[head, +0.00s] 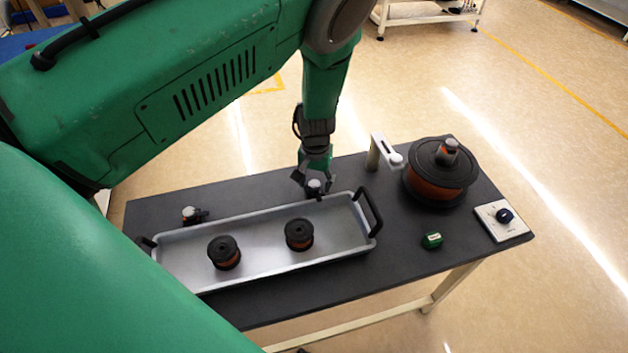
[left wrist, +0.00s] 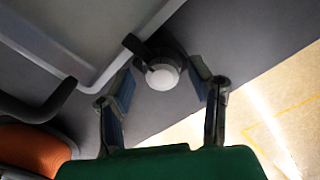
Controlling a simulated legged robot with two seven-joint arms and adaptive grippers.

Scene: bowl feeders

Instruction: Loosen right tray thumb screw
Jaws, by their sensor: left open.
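The right tray thumb screw (head: 314,186) has a pale round top and a dark clamp arm, and stands at the back edge of the metal tray (head: 262,269). My left gripper (head: 313,180) is over it from behind. In the left wrist view the thumb screw (left wrist: 162,76) sits between the open fingers of my left gripper (left wrist: 160,92), with a gap on both sides. Whether a finger touches it cannot be told. A second thumb screw (head: 190,214) is at the tray's back left. My right gripper is not in view.
Two black and orange bowls (head: 224,252) (head: 299,235) stand in the tray. A black tray handle (head: 369,212), a pale bracket (head: 385,151), a large bowl feeder (head: 440,175), a green block (head: 432,240) and a dial box (head: 502,221) are to the right. The table's front strip is clear.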

